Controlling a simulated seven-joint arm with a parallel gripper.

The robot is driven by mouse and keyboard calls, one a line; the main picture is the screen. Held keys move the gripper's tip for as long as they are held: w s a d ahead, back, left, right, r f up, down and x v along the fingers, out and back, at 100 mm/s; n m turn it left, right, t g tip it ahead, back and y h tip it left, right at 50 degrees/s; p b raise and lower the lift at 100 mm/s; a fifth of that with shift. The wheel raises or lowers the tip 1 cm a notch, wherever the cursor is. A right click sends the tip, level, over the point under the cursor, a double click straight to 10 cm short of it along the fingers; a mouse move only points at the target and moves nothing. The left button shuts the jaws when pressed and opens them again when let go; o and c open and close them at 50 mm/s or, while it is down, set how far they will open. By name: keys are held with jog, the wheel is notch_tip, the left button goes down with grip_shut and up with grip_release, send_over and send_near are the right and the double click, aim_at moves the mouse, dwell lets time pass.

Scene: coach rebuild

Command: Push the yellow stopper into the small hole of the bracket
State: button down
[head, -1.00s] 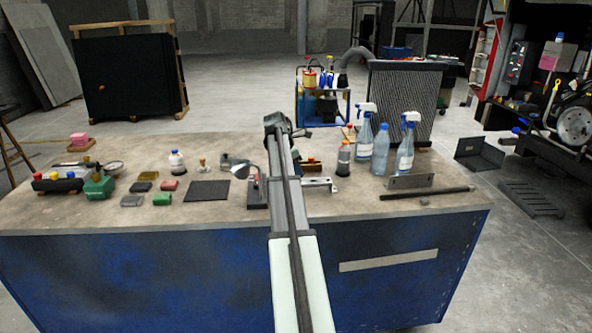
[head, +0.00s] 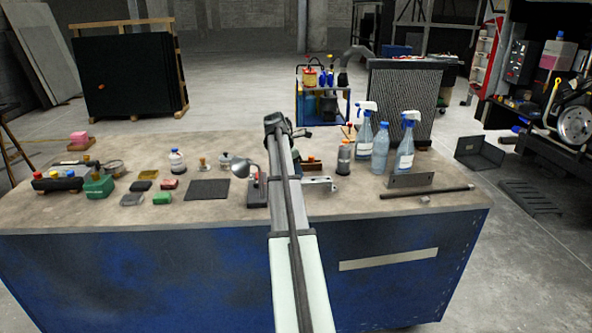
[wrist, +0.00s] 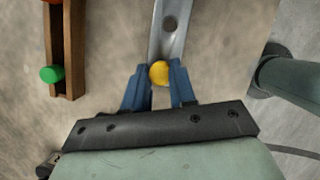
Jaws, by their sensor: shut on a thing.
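In the wrist view the yellow stopper (wrist: 159,72) sits between the blue fingertips of my gripper (wrist: 159,78), which is shut on it. The stopper is over the near part of the metal bracket (wrist: 169,45). One dark hole of the bracket shows beyond it. Whether the stopper is above the small hole or in it cannot be told. In the head view the bracket (head: 320,184) lies on the bench right of my arm, which hides part of it. The stopper and fingertips are hidden there.
In the wrist view a wooden rack (wrist: 67,50) with a green stopper (wrist: 51,74) stands left of the bracket. A grey-green rounded object (wrist: 295,85) is close on the right.

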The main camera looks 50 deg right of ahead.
jog(key=shift+f, duration=0.25)
jog(key=c, duration=0.8)
grip_release()
jog(key=shift+c, duration=0.2)
jog(key=shift+o, duration=0.3)
jog(key=o, duration=0.4)
jog(key=shift+r, duration=0.1)
jog(key=shift+r, duration=2.9)
